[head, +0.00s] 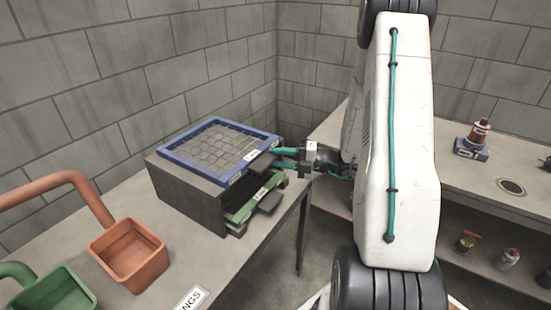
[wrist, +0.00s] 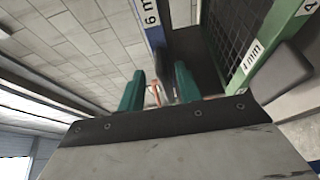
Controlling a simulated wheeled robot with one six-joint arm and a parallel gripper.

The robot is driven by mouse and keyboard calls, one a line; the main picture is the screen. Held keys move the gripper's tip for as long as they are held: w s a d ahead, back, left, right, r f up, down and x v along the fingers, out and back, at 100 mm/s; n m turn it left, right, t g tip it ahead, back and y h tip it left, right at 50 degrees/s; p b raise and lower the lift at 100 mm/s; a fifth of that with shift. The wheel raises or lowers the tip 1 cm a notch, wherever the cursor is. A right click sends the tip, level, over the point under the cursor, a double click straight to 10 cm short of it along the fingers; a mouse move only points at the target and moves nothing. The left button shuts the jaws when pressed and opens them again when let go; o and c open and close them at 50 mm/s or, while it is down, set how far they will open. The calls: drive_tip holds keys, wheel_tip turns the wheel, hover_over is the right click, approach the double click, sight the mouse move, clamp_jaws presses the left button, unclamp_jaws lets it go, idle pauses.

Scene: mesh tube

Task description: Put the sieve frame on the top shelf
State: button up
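A blue sieve frame (head: 212,149) with a grey mesh lies flat on top of a dark grey cabinet (head: 188,198). Its blue edge, with a "6 m..." label, shows in the wrist view (wrist: 154,28). Its dark handle (head: 261,164) juts out at the front. A green sieve frame (head: 246,207) with a dark handle sits lower in the cabinet; its "4 mm" label is at right in the wrist view (wrist: 252,56). My gripper (head: 284,158) is at the blue frame's handle, its teal fingers apart. The wrist view shows a gap between them (wrist: 160,88); contact with the handle is unclear.
An orange scoop (head: 128,252) and a green scoop (head: 55,292) stand on the table (head: 210,268) at left. A bench (head: 430,152) at right holds a red bottle on a blue block (head: 474,140), with small jars on the shelf below. Block walls stand behind.

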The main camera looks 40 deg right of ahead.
drive_tip(key=v, duration=1)
drive_tip(key=s+a+r+n+g, duration=0.2)
drive_tip(key=a+r+n+g, duration=0.2)
drive_tip(key=a+n, duration=0.3)
drive_tip(key=s+a+r+n+g+h, duration=0.1)
drive_tip(key=s+a+r+n+g, duration=0.1)
drive_tip(key=a+r+n+g, duration=0.4)
drive_tip(key=s+a+r+n+g, duration=0.2)
drive_tip(key=a+n+g, duration=0.1)
drive_tip(key=a+n, duration=0.55)
drive_tip(key=s+a+r+n+h, duration=0.1)
drive_tip(key=s+r+n+h, duration=0.2)
drive_tip(key=n, duration=0.9)
drive_tip(key=s+a+r+n+t+h, duration=0.1)
drive_tip(key=s+a+r+n+h, duration=0.1)
drive_tip(key=s+n+h, duration=0.6)
drive_tip(key=s+r+n, duration=0.1)
drive_tip(key=n, duration=0.3)
drive_tip(key=shift+s+a+r, duration=0.2)
drive_tip(key=shift+s, duration=0.2)
